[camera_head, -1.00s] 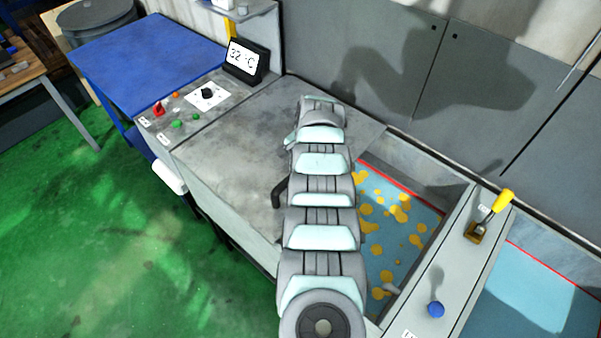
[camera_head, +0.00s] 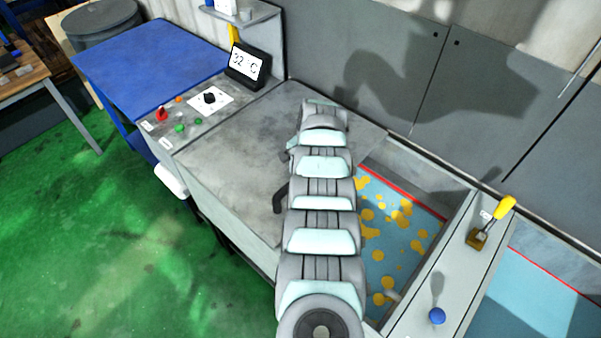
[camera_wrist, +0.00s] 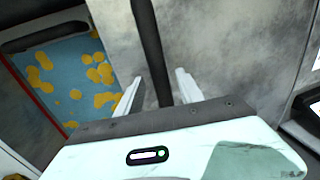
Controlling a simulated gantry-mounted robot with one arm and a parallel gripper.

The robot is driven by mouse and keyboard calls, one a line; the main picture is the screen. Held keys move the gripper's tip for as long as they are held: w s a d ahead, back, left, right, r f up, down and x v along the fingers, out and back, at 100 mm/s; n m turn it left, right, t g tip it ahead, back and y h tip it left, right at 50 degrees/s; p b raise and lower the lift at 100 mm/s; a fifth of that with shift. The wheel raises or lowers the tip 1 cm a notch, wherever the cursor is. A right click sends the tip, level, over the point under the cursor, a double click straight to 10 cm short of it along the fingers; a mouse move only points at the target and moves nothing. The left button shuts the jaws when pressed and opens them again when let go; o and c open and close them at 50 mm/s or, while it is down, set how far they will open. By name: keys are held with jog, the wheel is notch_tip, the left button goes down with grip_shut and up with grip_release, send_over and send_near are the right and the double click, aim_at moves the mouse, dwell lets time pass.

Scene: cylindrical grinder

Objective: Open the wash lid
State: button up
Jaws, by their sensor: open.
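The wash lid (camera_head: 235,140) is a flat, worn grey metal cover in the head view, lying level to the left of my arm. Its dark handle (camera_head: 280,196) sticks out beside my arm, and part of it is hidden. In the wrist view the lid (camera_wrist: 225,50) shows as scuffed grey metal. A dark bar, apparently the handle (camera_wrist: 148,40), runs down between the two pale fingers of my gripper (camera_wrist: 158,78). The fingers are open, one on each side of the bar, with gaps showing. My arm hides the gripper in the head view.
An open basin (camera_head: 395,225) with a blue, yellow-blotched floor lies right of my arm. Beyond it, a ledge carries a yellow-handled lever (camera_head: 490,222) and a blue knob (camera_head: 436,316). A control panel (camera_head: 190,112) and display (camera_head: 247,64) stand behind the lid.

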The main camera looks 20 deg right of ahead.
notch_tip(320, 180, up, 3)
jog(key=shift+s+f+p, duration=0.1)
jog(key=shift+f+p, duration=0.1)
jog(key=shift+p, duration=0.5)
jog(key=shift+s+d+r, duration=0.1)
jog(key=shift+r, duration=0.25)
notch_tip(320, 180, up, 7)
jog(key=s+b, duration=0.1)
jog(key=shift+s+d, duration=0.2)
jog(key=shift+d, duration=0.15)
jog(key=shift+f, duration=0.1)
